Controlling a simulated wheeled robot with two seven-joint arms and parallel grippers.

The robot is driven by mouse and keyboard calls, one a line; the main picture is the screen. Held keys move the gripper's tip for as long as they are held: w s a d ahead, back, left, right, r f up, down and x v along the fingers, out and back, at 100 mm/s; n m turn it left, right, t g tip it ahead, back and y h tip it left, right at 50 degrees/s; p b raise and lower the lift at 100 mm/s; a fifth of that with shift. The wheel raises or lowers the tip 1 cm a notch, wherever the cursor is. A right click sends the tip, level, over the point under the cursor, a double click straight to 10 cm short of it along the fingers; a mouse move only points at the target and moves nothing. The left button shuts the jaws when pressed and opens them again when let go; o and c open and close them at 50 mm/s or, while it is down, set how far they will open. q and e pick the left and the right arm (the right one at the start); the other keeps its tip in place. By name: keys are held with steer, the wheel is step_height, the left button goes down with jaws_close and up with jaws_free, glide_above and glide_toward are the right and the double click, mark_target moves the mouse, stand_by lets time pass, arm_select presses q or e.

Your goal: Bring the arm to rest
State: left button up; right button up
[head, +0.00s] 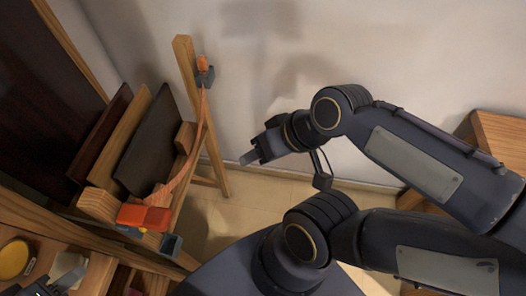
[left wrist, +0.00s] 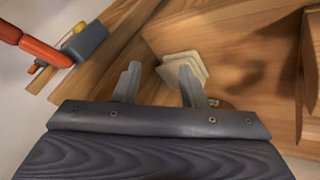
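No piano keys can be made out.
A wooden easel post (head: 190,95) carries an orange-topped clamp (head: 204,70). Dark boards (head: 147,145) lean beside it. An orange-red tool (head: 143,217) lies lower left. Wooden furniture (head: 498,140) stands at right. The left wrist view shows a pale stack (left wrist: 181,67) on wood.

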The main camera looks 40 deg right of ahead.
stand_by(0.3)
arm_select(q)
steer(key=shift+r+p, duration=2.5)
